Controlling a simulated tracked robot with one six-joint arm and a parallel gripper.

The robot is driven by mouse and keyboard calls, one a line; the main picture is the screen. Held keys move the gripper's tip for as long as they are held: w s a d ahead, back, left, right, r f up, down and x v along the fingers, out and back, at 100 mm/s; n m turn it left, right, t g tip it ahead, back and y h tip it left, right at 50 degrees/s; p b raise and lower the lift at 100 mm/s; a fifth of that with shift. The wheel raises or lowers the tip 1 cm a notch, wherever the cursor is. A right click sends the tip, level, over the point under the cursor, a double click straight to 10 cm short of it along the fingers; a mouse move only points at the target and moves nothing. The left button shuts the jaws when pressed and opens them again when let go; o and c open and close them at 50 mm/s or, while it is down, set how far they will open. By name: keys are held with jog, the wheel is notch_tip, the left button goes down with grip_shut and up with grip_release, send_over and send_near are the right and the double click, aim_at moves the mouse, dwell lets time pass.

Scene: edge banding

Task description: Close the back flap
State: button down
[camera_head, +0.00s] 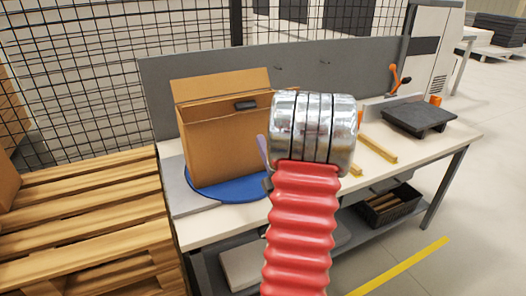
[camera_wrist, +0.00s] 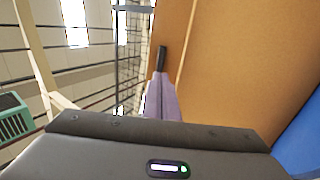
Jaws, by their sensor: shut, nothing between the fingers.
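A brown cardboard box (camera_head: 225,150) stands upright on a blue round plate (camera_head: 245,186) on the workbench in the head view. Its back flap (camera_head: 222,86) stands up along the far top edge. A small dark piece (camera_head: 246,104) shows at the top of the box, in front of the flap; I cannot tell what it is. My gripper (camera_wrist: 160,76) is shut and empty, its purple fingers together beside a cardboard face (camera_wrist: 235,70) in the wrist view. I cannot tell whether they touch it. In the head view, my arm hides most of the gripper and the box's right side.
The workbench (camera_head: 205,231) has a grey back panel (camera_head: 350,75) behind the box. Yellowish strips (camera_head: 378,150) and a dark block (camera_head: 419,117) lie to the right. A wooden pallet stack (camera_head: 85,220) stands at left, with a black mesh fence (camera_head: 75,75) behind.

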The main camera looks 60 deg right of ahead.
aim_at(247, 109)
jog(key=x, duration=1)
jog(key=shift+w+r, duration=0.1)
jog(key=shift+w, duration=0.05)
